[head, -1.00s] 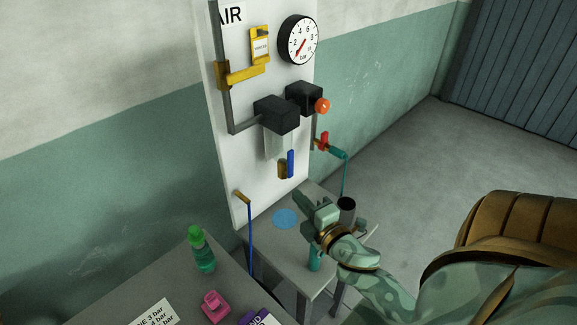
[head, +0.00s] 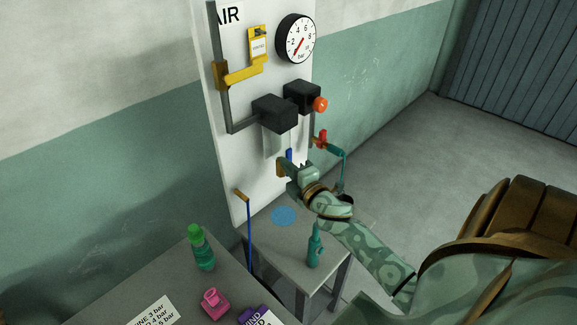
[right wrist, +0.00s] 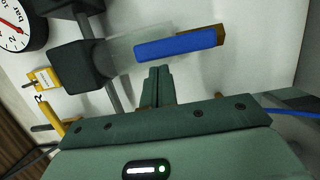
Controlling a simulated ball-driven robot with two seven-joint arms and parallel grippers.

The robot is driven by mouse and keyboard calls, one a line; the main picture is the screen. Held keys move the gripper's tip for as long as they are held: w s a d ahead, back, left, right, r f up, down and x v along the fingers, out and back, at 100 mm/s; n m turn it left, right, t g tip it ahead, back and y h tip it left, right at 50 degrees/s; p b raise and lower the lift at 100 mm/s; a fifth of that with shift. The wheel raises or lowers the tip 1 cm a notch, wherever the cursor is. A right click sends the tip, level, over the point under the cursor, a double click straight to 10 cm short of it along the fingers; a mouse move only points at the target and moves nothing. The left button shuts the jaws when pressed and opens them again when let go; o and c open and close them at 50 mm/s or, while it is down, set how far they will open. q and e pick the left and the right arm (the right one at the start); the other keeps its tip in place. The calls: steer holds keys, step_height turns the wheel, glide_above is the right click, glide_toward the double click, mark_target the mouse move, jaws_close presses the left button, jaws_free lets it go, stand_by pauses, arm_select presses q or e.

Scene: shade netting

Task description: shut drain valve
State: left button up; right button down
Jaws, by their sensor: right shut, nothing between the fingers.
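The drain valve sits under the clear bowl of the air unit on the white panel. Its blue lever (right wrist: 178,46) and brass body (right wrist: 215,36) show in the right wrist view, with the lever in line with the clear bowl (right wrist: 125,47). In the head view only the top of the blue lever (head: 289,155) shows; my gripper hides the rest. My right gripper (head: 286,166) is shut and empty, with its fingertips close beside the lever. In the right wrist view its fingers (right wrist: 158,72) point at the lever; I cannot tell whether they touch. My left gripper is not in view.
Black regulator blocks (head: 274,112), an orange knob (head: 320,104), a red-handled valve (head: 322,137) and a gauge (head: 296,39) are on the panel. A small table (head: 290,243) below carries a blue disc (head: 284,216) and a teal bottle (head: 315,246). A green-capped bottle (head: 203,249) stands left.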

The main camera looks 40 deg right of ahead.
stand_by(0.3)
steer(key=shift+w+d+r+p, duration=0.1)
steer(key=shift+d+r+p, duration=0.4)
steer(key=shift+d, duration=0.4)
steer(key=shift+f, duration=0.15)
